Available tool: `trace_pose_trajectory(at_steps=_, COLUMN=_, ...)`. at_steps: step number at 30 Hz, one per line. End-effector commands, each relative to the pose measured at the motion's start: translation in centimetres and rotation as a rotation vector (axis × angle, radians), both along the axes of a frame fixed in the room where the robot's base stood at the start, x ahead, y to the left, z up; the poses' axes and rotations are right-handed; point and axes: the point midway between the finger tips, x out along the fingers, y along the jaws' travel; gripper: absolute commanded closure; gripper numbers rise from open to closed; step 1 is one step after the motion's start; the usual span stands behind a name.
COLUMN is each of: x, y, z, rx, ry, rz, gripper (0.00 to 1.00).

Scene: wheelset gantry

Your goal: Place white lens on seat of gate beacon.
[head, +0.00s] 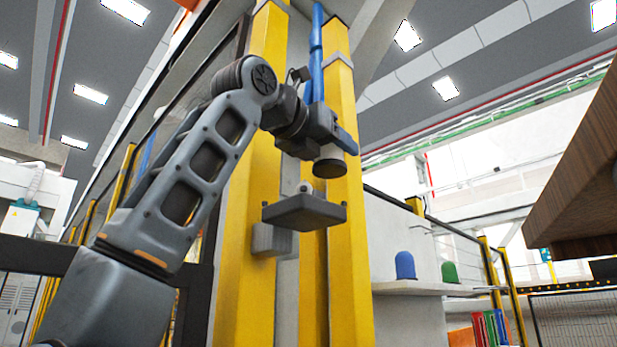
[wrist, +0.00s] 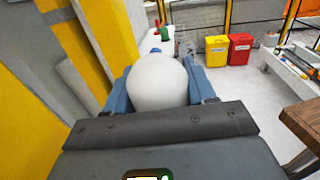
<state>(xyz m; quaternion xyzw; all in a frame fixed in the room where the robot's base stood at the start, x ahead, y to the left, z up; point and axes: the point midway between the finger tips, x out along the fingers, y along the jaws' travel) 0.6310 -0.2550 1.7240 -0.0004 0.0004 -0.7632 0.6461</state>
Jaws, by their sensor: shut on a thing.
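The white lens (wrist: 157,82) is a smooth dome between the blue fingers of my gripper (wrist: 160,88) in the wrist view. In the head view my gripper (head: 333,140) is shut on the lens (head: 329,155), whose dark rim faces down. The gate beacon (head: 304,210) is a dark grey box on a bracket at the yellow post, with a small pale bulb (head: 304,187) on top. The lens is above the beacon and a little to its right in the picture, with a gap between them. The beacon's top face is seen from below and mostly hidden.
Yellow posts (head: 346,230) stand close behind the beacon. A white shelf (head: 430,289) at the right holds a blue dome (head: 405,265) and a green dome (head: 449,272). A wooden board (head: 580,180) juts in at the far right. Yellow (wrist: 216,52) and red bins (wrist: 240,49) stand on the floor.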

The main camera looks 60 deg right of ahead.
Motion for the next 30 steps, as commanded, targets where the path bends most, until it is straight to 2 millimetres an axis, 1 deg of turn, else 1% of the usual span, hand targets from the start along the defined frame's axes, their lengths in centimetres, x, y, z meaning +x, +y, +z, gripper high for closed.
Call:
trace_pose_trajectory(at_steps=1, x=0.5, y=1.0, z=-0.4, rx=-0.003, ry=0.004, rz=0.000, gripper=0.77)
trace_pose_trajectory(at_steps=3, x=1.0, y=2.3, z=-1.2, rx=-0.003, ry=0.004, rz=0.000, gripper=0.77)
trace_pose_trajectory(at_steps=6, x=1.5, y=3.7, z=-2.2, rx=-0.002, ry=0.001, rz=0.001, gripper=0.77)
trace_pose_trajectory(at_steps=9, x=1.8, y=4.6, z=-2.8, rx=-0.002, ry=0.000, rz=0.000, gripper=0.77)
trace_pose_trajectory(at_steps=14, x=1.9, y=5.0, z=-3.6, rx=-0.001, ry=0.000, rz=-0.001, gripper=0.77)
trace_pose_trajectory(at_steps=22, x=1.9, y=4.9, z=-6.6, rx=-0.001, ry=0.002, rz=0.000, gripper=0.77)
trace_pose_trajectory(at_steps=25, x=1.9, y=5.0, z=-7.1, rx=-0.001, ry=0.001, rz=0.001, gripper=0.77)
trace_pose_trajectory(at_steps=30, x=1.9, y=5.0, z=-7.2, rx=-0.001, ry=0.000, rz=0.001, gripper=0.77)
